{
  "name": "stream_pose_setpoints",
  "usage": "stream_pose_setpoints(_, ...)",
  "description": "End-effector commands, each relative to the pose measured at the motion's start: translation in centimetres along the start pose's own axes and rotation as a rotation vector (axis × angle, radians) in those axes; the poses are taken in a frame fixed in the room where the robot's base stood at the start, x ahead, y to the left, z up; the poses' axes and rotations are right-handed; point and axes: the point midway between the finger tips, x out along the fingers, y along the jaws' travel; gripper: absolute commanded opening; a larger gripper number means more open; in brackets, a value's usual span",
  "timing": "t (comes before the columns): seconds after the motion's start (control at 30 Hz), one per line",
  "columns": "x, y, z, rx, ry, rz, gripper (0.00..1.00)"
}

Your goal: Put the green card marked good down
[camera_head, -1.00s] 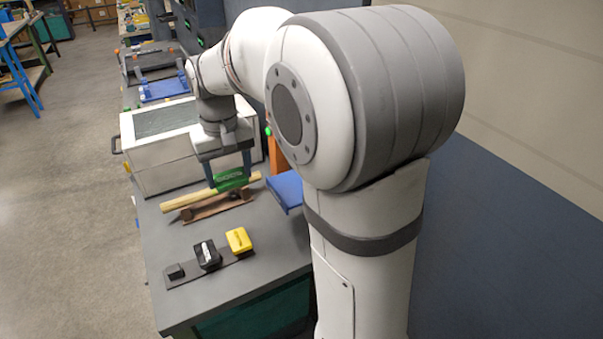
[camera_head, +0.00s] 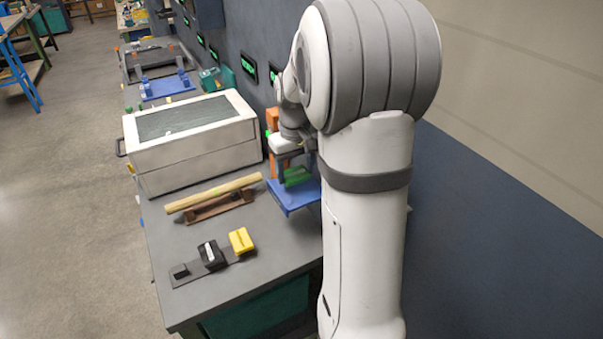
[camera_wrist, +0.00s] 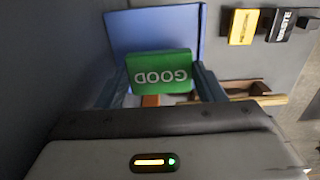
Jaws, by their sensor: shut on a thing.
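The green card (camera_wrist: 160,74) is marked GOOD, which reads upside down in the wrist view. My gripper (camera_wrist: 163,85) is shut on it, with one finger at each side edge. In the head view the card (camera_head: 297,176) shows just above a blue tray (camera_head: 292,204) at the back of the bench, near the wall. The blue tray (camera_wrist: 125,35) also lies behind the card in the wrist view. I cannot tell whether the card touches the tray.
A wooden rod (camera_head: 213,192) lies on a brown rack (camera_head: 220,207). Black (camera_head: 212,256) and yellow (camera_head: 240,241) blocks sit on a dark strip in front. A white box (camera_head: 190,141) stands to the left, and an orange post (camera_head: 273,131) stands behind.

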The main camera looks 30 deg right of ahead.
Motion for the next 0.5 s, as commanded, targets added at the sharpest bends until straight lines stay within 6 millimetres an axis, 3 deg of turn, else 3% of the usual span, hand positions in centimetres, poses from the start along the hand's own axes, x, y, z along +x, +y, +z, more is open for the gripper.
stream_pose_setpoints(0.13, 2.3, -0.1, 0.1, 0.0, -0.005, -0.001, 0.41)
stream_pose_setpoints(0.5, 3.1, 0.3, 0.0, -0.001, 0.0, 0.0, 0.41)
